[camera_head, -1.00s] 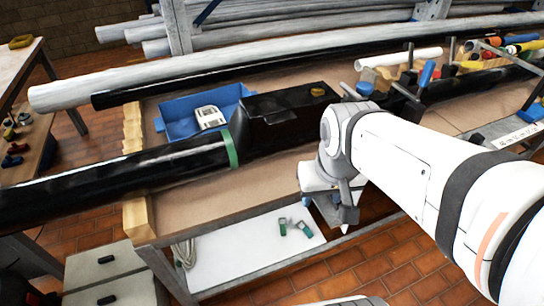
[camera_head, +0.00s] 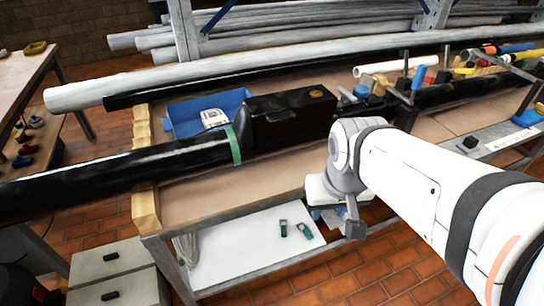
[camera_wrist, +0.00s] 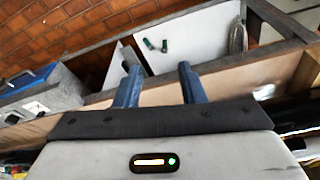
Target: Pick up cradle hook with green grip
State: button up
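Two small dark items with green parts lie side by side on the white lower shelf: a left one (camera_head: 283,228) and a right one (camera_head: 304,230) in the head view. In the wrist view the pair also shows (camera_wrist: 148,43) (camera_wrist: 165,46), beyond the fingertips. They are too small to tell whether either is the cradle hook with the green grip. My gripper (camera_wrist: 159,72) is open and empty, its two blue fingers well apart. In the head view my wrist hangs at the bench's front edge, right of the small items, and hides most of the fingers.
The white lower shelf (camera_head: 235,263) lies beneath the bench, whose front rail (camera_head: 225,222) runs above it. A coil of cord (camera_head: 186,247) is at its left end. A long black mast (camera_head: 115,170) and a blue bin (camera_head: 185,122) are on the bench. Grey drawers (camera_head: 112,262) stand at lower left.

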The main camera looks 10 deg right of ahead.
aim_at(283, 229)
jog(key=i, duration=0.4)
jog(key=z, duration=1.15)
jog(key=k, duration=1.85)
jog(key=u, duration=0.95)
jog(key=i, duration=1)
jog(key=u, duration=0.05)
